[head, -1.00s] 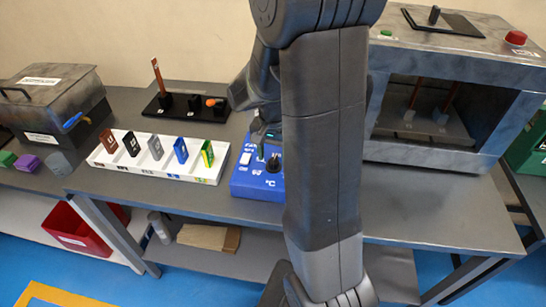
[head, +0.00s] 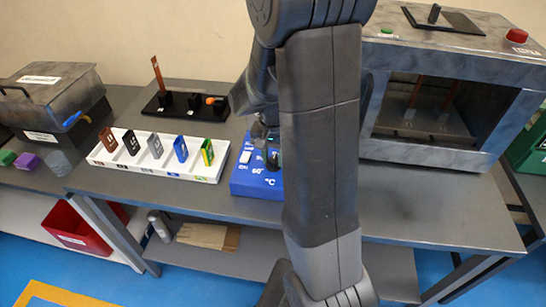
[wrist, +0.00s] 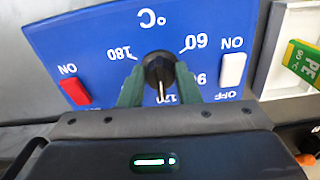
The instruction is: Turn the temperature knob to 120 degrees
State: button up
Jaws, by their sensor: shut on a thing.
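The temperature knob (wrist: 158,72) is black and round, on a blue control panel (wrist: 85,35) marked °C. In the wrist view its white pointer line points down the picture, towards the upside-down 120 mark, which is partly covered. My gripper (wrist: 158,90) is shut on the knob, one green finger on each side. The 60, 90 and 180 marks also show; the area behind the left finger is hidden. In the head view the blue control box (head: 250,183) stands on the bench, with my gripper (head: 275,158) over its knob, partly hidden by my arm.
A red switch (wrist: 74,91) and a white switch (wrist: 232,70) flank the knob. A white tray (head: 150,172) with several coloured tags lies left of the box, a black stand (head: 180,98) behind. A grey oven (head: 440,155) stands right.

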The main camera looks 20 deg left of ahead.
aim_at(273, 160)
jog(key=shift+n, duration=0.5)
jog(key=o, duration=1)
jog(key=shift+c, duration=0.2)
notch_tip(273, 160, up, 14)
jog(key=shift+b, duration=0.3)
jog(key=shift+f, duration=0.15)
notch_tip(273, 160, down, 14)
jog(key=shift+r+p, duration=0.1)
jog(key=shift+p, duration=0.2)
jog(key=shift+r, duration=0.15)
